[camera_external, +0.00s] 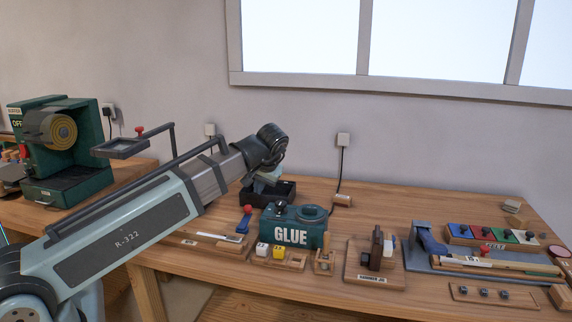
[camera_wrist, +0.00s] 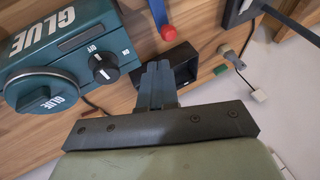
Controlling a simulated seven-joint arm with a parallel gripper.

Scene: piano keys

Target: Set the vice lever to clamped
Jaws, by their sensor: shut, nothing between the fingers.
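A blue lever with a red ball knob (camera_external: 247,209) stands at the left of the green glue machine. The same lever with its red knob (camera_wrist: 168,33) shows at the top of the wrist view, just beyond my fingertips. Another blue tool (camera_external: 428,241) sits on a blue-grey board at the right, with a red knob (camera_external: 485,251) near it. No label tells which of these is the vice lever. My gripper (camera_wrist: 158,66) is shut and empty, apart from the red knob. In the external view my gripper (camera_external: 264,184) is partly hidden by my arm, above a black open box.
The green glue machine (camera_external: 291,226) with its dial (camera_wrist: 103,68) stands close by my gripper. The black box (camera_external: 283,192) lies just beneath the gripper. A green machine (camera_external: 62,150) is far left.

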